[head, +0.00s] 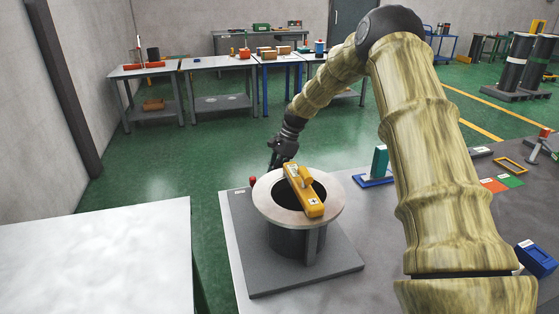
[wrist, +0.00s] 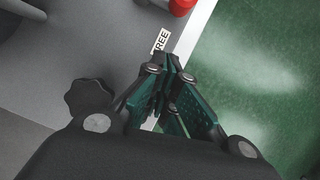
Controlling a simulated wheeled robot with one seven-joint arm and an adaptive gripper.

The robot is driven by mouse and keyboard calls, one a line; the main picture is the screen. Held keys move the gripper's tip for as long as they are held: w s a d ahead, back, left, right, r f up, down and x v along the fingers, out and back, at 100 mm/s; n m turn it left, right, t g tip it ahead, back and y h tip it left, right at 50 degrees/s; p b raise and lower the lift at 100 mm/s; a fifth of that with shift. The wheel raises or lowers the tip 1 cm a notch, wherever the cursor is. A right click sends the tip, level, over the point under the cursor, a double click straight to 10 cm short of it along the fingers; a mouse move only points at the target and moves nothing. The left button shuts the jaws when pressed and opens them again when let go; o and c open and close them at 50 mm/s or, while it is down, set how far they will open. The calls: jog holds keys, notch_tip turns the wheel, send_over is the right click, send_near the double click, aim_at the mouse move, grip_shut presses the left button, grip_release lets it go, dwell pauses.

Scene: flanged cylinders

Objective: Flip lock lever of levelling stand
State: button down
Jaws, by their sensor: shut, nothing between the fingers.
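The levelling stand is a grey base plate (head: 340,262) bearing an upright flanged cylinder (head: 262,209). A yellow spirit-level-like block (head: 308,203) lies across the flange. A red knob (head: 252,181), apparently the lock lever's end, shows at the stand's back left. The wrist view cuts off a red part (wrist: 182,6) at its top edge, near a white label (wrist: 161,40) reading "REE", its start hidden. My gripper (head: 272,166) is behind the flange; its fingers (wrist: 170,72) are shut and empty, below the label in the wrist view. I cannot tell the lever's full position.
A dark star-shaped knob (wrist: 88,97) shows left of the fingers. A teal upright piece on a blue base (head: 376,181) stands right of the cylinder. A blue block (head: 537,258) lies at the right edge. A pale bench (head: 100,255) is at left, with green floor between.

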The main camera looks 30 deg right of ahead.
jog(key=shift+w+a+r+p, duration=0.15)
jog(key=shift+a+p, duration=0.15)
jog(key=shift+a, duration=1.5)
